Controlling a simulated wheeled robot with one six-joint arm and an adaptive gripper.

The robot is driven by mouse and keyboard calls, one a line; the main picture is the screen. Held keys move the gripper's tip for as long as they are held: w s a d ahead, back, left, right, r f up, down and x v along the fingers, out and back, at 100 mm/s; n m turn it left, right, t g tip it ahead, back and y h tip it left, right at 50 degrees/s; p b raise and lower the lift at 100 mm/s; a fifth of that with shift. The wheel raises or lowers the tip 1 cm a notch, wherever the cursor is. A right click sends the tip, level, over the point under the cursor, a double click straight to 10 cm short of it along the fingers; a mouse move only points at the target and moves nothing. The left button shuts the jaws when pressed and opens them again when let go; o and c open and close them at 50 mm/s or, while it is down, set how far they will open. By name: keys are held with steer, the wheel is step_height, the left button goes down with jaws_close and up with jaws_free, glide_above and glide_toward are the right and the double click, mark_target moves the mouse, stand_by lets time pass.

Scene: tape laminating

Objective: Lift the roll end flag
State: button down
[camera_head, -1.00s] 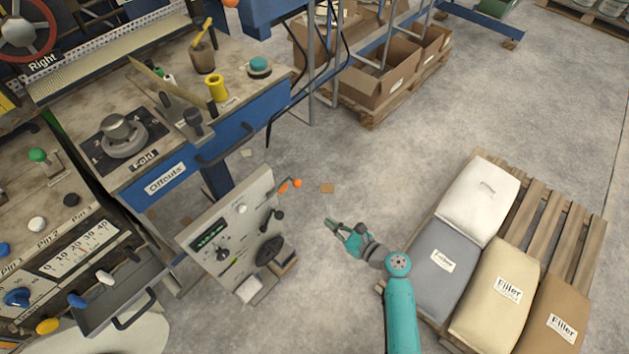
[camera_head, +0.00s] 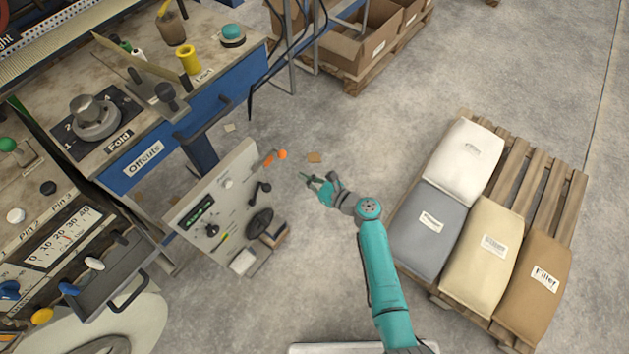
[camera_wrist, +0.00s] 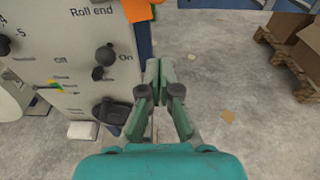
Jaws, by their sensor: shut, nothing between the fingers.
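The roll end flag is an orange-tipped piece (camera_head: 282,154) at the upper right edge of a light grey panel (camera_head: 205,215). In the wrist view the orange flag (camera_wrist: 137,10) shows at the top, partly cut off by the frame edge, right of the label "Roll end". My gripper (camera_head: 303,176) is in front of the panel's right side, just right of and below the flag in the head view, and apart from it. In the wrist view my gripper's fingertips (camera_wrist: 159,65) are together and empty, below the flag.
The panel carries a black on/off lever (camera_wrist: 105,56) close left of my fingers and a dark handwheel (camera_head: 259,223). A pallet of filler sacks (camera_head: 480,250) stands at right. Open floor lies between.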

steer(key=w+a+r, duration=0.3)
steer(key=a, duration=0.1)
steer(key=shift+w+a, duration=0.2)
steer(key=shift+a, duration=0.05)
steer(key=shift+r+n, duration=0.35)
steer(key=shift+n, duration=0.05)
stand_by(0.6)
steer(key=s+a+r+n+t, duration=0.2)
steer(key=s+r+n, duration=0.3)
steer(key=r+n, duration=0.3)
steer(key=shift+a+n+t+h, duration=0.4)
steer(key=shift+a+n, duration=0.5)
steer(key=shift+n, duration=0.6)
steer(key=shift+s+a, duration=0.1)
